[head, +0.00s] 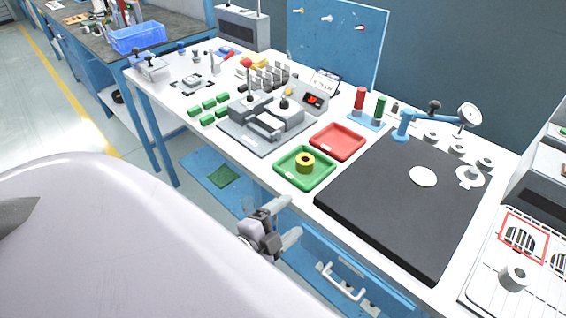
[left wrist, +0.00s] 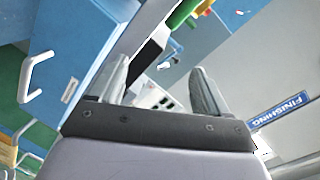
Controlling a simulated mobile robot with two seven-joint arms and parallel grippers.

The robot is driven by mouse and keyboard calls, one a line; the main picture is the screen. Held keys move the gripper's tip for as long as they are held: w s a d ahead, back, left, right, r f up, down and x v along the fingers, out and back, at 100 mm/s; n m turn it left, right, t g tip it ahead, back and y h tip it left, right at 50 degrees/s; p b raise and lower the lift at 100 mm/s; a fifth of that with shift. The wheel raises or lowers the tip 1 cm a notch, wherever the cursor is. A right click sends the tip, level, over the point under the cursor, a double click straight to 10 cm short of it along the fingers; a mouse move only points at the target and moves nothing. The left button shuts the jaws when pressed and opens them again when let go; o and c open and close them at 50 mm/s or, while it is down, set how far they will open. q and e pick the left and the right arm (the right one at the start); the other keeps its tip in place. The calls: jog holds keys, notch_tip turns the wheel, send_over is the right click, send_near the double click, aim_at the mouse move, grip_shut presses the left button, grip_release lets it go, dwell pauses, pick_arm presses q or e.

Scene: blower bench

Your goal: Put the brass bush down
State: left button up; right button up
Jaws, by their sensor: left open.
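The brass bush (head: 305,163), a short yellow ring with a dark hole, sits in the green tray (head: 289,180) near the front edge of the white bench. My left gripper (head: 291,218) is open and empty in front of the bench edge, below and to the left of the tray, apart from the bush. In the left wrist view its two spread fingers (left wrist: 160,88) have nothing between them. I cannot make out the bush in that view. My right gripper is not in view.
A red tray (head: 338,141) lies behind the green one. A black plate (head: 400,205) with a blue dial gauge stand (head: 405,126) is to the right. A grey fixture (head: 262,125) is to the left. A drawer handle (head: 343,284) juts out below the bench.

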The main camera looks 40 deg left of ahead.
pick_arm(q)
jog(key=s+d+f+n+g+h, duration=0.1)
jog(key=s+d+f+n+g, duration=0.4)
jog(key=s+f+n, duration=0.3)
notch_tip(320, 180, down, 2)
jog(key=shift+s+d+f+n+g, duration=0.2)
jog(key=shift+s+d+n+g, duration=0.15)
jog(key=shift+d+n, duration=0.55)
jog(key=shift+a, duration=0.25)
